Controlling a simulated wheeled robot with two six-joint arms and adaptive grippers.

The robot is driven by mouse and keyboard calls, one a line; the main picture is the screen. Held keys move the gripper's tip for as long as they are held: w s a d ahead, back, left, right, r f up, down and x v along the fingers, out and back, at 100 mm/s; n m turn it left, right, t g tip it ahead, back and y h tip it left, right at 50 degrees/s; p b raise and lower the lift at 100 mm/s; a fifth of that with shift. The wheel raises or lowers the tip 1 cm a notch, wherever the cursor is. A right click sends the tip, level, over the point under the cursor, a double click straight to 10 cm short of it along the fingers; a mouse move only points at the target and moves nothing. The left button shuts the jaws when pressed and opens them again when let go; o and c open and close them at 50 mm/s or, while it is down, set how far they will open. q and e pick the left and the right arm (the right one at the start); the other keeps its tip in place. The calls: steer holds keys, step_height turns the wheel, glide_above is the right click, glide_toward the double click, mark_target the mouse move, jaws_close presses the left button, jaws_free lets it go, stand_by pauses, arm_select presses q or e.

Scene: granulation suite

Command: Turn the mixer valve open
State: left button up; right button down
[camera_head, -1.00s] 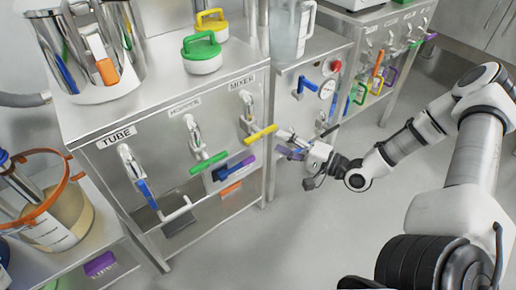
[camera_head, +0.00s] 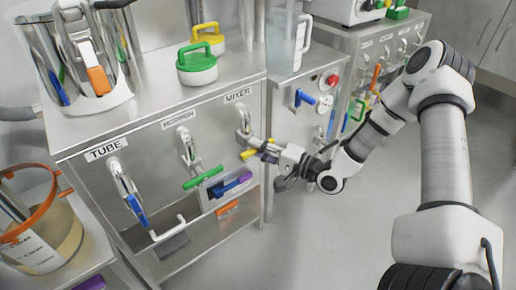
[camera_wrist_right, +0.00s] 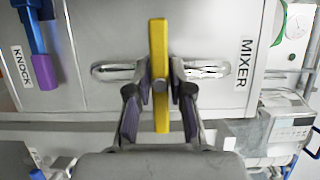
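The mixer valve is the right-hand one of three on the steel cabinet front, under the MIXER label (camera_head: 238,95). Its yellow handle (camera_head: 248,154) sticks out below a metal elbow (camera_head: 243,121). My right gripper (camera_head: 267,151) is at the handle and hides its right end. In the right wrist view the yellow handle (camera_wrist_right: 160,40) stands upright between the two fingers of my right gripper (camera_wrist_right: 160,85). The fingers flank it closely, with narrow gaps seeming to remain. My left gripper is not in view.
The green hopper handle (camera_head: 203,178) and blue tube handle (camera_head: 136,209) hang to the left. A purple-and-blue handle (camera_head: 230,184) sits just below the mixer handle. A second cabinet with a red button (camera_head: 332,79) stands right. The floor (camera_head: 330,240) in front is clear.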

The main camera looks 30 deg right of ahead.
steer(key=n+p, duration=0.2)
steer(key=p, duration=0.1)
steer(key=shift+r+g, duration=0.25)
steer(key=shift+g, duration=0.15)
steer(key=n+h+p, duration=0.1)
steer(key=n+p, duration=0.2)
steer(key=shift+g+h+p, duration=0.3)
steer(key=shift+g+h, duration=0.1)
steer(key=n+h+p, duration=0.1)
steer(key=n+p, duration=0.2)
steer(key=shift+a+f+g+h, duration=0.1)
steer(key=shift+g+h, duration=0.3)
steer(key=n+h+p, duration=0.1)
steer(key=n+p, duration=0.1)
steer(key=shift+n, duration=0.4)
steer(key=shift+f+n+h+p, duration=0.15)
steer(key=shift+n+h+p, duration=0.8)
steer(key=shift+n+h, duration=0.3)
